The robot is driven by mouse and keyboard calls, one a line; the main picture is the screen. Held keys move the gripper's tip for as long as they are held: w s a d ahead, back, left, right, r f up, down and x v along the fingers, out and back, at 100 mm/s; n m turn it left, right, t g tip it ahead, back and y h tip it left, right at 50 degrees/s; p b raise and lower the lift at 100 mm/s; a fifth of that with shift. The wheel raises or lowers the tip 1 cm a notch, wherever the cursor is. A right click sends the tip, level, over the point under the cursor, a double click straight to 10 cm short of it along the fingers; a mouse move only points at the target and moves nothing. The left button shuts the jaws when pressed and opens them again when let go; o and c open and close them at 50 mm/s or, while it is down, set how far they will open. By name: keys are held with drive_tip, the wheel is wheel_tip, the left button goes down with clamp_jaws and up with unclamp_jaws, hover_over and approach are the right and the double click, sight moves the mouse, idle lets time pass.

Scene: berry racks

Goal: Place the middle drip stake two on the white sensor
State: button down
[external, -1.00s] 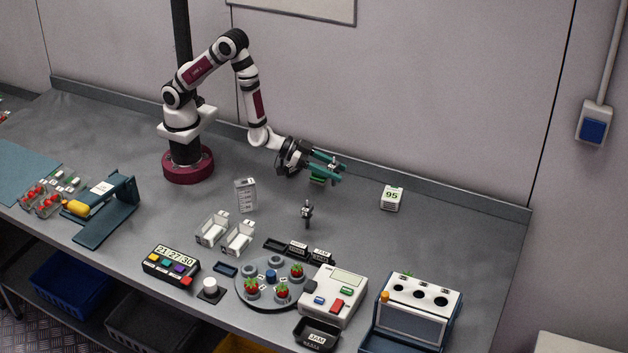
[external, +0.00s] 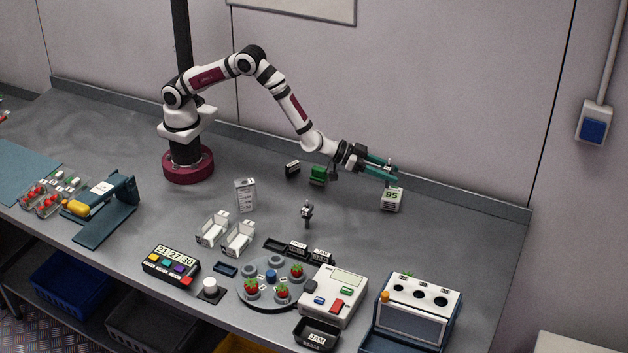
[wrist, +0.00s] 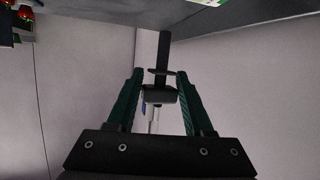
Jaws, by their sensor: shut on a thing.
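My gripper (external: 394,171) is at the right end of my outstretched arm, just above the white sensor (external: 391,204), which reads 95 and stands upright near the back edge of the bench. In the wrist view, the teal fingers (wrist: 158,84) are shut on a black drip stake (wrist: 163,50) with a thin disc and a wider block. In the external view the held stake is too small to make out clearly, and I cannot tell if it touches the sensor. Another dark stake-like piece (external: 307,212) stands upright mid-bench.
A green block (external: 318,175) and a small black block (external: 292,169) sit left of my gripper. The back ledge (external: 460,203) runs close behind it. A turntable with berries (external: 250,300), a scale-like box (external: 333,295) and a white-topped unit (external: 420,296) stand in front. The bench right of the sensor is clear.

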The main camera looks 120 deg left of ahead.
hover_over(389, 199)
wheel_tip(389, 199, down, 5)
drive_tip(key=shift+r, duration=0.1)
drive_tip(key=shift+f, duration=0.2)
drive_tip(key=shift+c, duration=1.4)
unclamp_jaws()
drive_tip(key=shift+r, duration=0.1)
